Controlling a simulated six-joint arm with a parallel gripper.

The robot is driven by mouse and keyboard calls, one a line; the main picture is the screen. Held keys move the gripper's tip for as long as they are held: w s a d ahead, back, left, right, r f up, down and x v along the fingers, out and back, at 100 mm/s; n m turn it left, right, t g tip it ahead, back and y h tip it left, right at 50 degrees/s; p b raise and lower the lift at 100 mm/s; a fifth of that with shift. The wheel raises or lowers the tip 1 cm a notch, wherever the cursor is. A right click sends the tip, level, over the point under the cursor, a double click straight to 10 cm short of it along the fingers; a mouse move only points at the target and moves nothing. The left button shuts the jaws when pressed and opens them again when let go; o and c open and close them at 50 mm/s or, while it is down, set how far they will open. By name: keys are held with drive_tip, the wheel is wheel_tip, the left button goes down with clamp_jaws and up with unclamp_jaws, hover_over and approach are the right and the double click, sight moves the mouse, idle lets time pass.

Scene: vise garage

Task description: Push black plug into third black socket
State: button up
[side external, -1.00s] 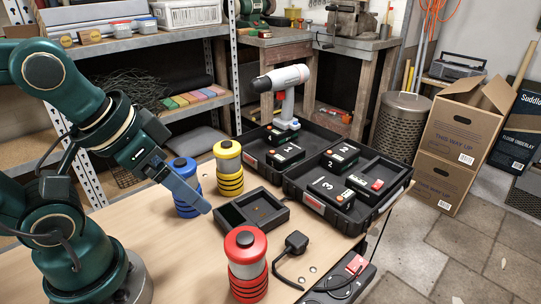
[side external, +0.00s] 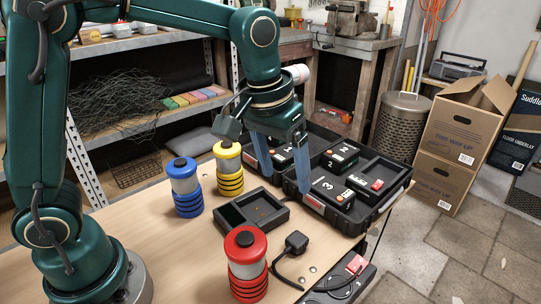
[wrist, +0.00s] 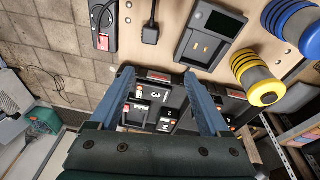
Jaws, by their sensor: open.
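The black plug (side external: 296,241) lies on the bench near its front edge, right of the red-topped jar, with a black cable looping from it. It also shows in the wrist view (wrist: 151,31) at the top. A black unit with a red part (side external: 357,265) sits at the bench edge, cut off by the frame; it also shows in the wrist view (wrist: 103,27). My gripper (side external: 286,180) points down, open and empty, over the near side of the black case, behind the plug. Its blue fingers also show in the wrist view (wrist: 159,74).
The open black case (side external: 345,222) holds numbered battery packs (side external: 332,188). A black tray (side external: 232,215) lies left of it. Red (side external: 246,268), blue (side external: 184,188) and yellow (side external: 229,168) jars stand nearby. Bare bench shows around the tray and plug.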

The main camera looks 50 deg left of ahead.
drive_tip(key=g, duration=0.2)
hover_over(296, 240)
drive_tip(key=shift+m, duration=0.3)
drive_tip(key=f, duration=0.7)
drive_tip(key=shift+w+a+f, duration=0.15)
drive_tip(key=shift+w+f, duration=0.1)
drive_tip(key=shift+f, duration=0.1)
drive_tip(key=shift+s+f, duration=0.2)
drive_tip(key=shift+f, duration=0.25)
drive_tip(key=shift+f, duration=0.1)
drive_tip(key=shift+f, duration=2.45)
clamp_jaws()
